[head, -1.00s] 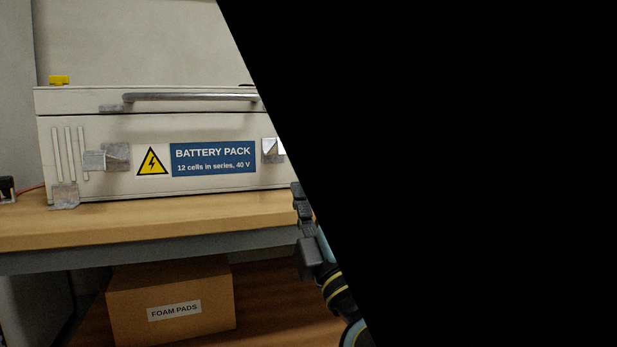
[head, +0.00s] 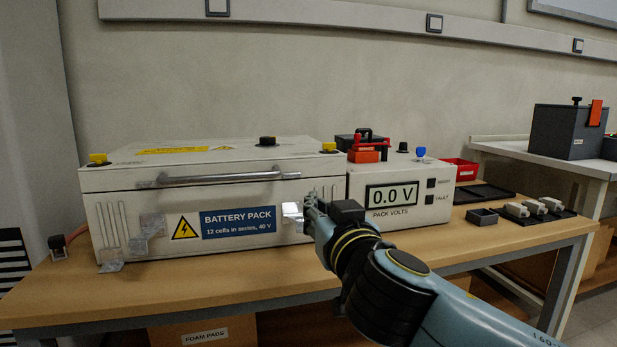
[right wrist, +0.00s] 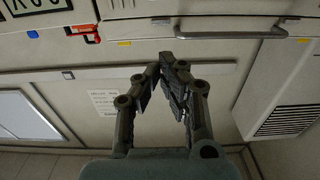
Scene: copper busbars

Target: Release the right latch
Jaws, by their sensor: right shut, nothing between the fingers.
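The battery pack (head: 110,190) is a cream box with a closed lid and a front handle (head: 220,179). The right latch (head: 293,213) is a shiny metal piece on its front, right of the blue label. The left latch (head: 152,225) is at the front left. My right gripper (head: 309,203) is shut and empty, its tips close beside the right latch; I cannot tell whether they touch. In the right wrist view, the shut fingers (right wrist: 163,66) show below the pack's handle (right wrist: 230,32); the latch cannot be made out there. My left gripper is not in view.
A meter box (head: 357,200) reading 0.0 V adjoins the pack on the right.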

